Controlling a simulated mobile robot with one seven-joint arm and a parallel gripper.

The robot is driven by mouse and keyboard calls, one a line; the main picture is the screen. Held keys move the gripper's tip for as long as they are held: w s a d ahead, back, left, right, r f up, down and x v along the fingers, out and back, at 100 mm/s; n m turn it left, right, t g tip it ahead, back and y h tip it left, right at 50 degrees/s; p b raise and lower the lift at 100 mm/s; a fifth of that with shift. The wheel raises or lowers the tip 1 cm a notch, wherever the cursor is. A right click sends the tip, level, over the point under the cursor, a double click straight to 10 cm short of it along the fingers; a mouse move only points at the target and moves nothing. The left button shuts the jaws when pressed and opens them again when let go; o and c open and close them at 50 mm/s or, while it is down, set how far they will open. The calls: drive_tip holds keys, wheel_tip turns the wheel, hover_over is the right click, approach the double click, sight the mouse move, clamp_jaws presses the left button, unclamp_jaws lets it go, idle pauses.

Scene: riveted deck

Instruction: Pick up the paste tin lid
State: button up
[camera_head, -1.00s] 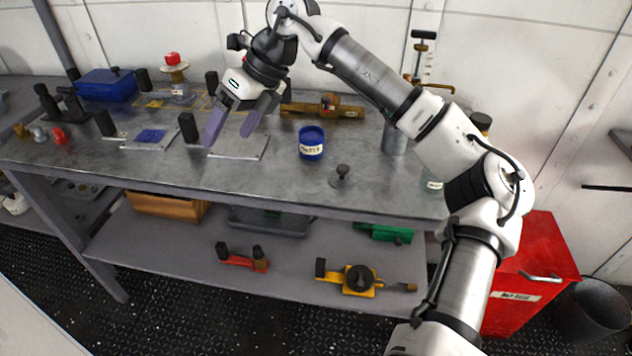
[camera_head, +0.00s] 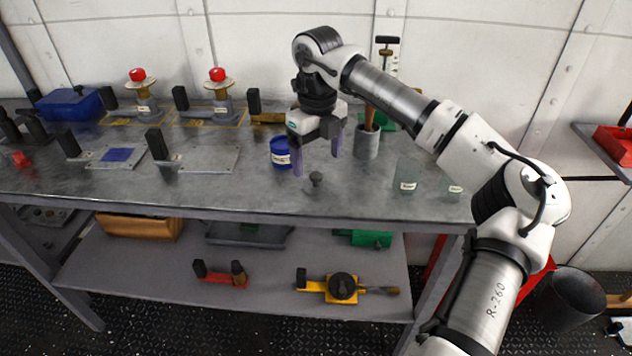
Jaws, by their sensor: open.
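The paste tin lid appears to be the small dark grey disc with a knob (camera_head: 316,181), lying on the bench top near the front edge. The blue paste tin (camera_head: 281,153) with a pale label stands just behind and left of it. My gripper (camera_head: 317,158) points down with its purple fingers apart and nothing between them. It shows just above and behind the lid in the picture, apart from it. The left finger covers the right edge of the tin.
A grey cup with a wooden handle (camera_head: 367,141) stands close right of my gripper. Clear labelled beakers (camera_head: 407,177) stand further right. Flat plates with black-handled clamps (camera_head: 209,158) lie left. The bench top (camera_head: 250,192) is clear around the lid.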

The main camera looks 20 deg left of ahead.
sight(316, 174)
drive_tip(key=f, duration=0.3)
drive_tip(key=f+p, duration=0.1)
drive_tip(key=f, duration=0.1)
drive_tip(key=shift+s+f, duration=0.1)
drive_tip(key=shift+s, duration=0.15)
drive_tip(key=c, duration=1.1)
drive_tip(key=shift+o, duration=0.2)
drive_tip(key=shift+r, duration=0.2)
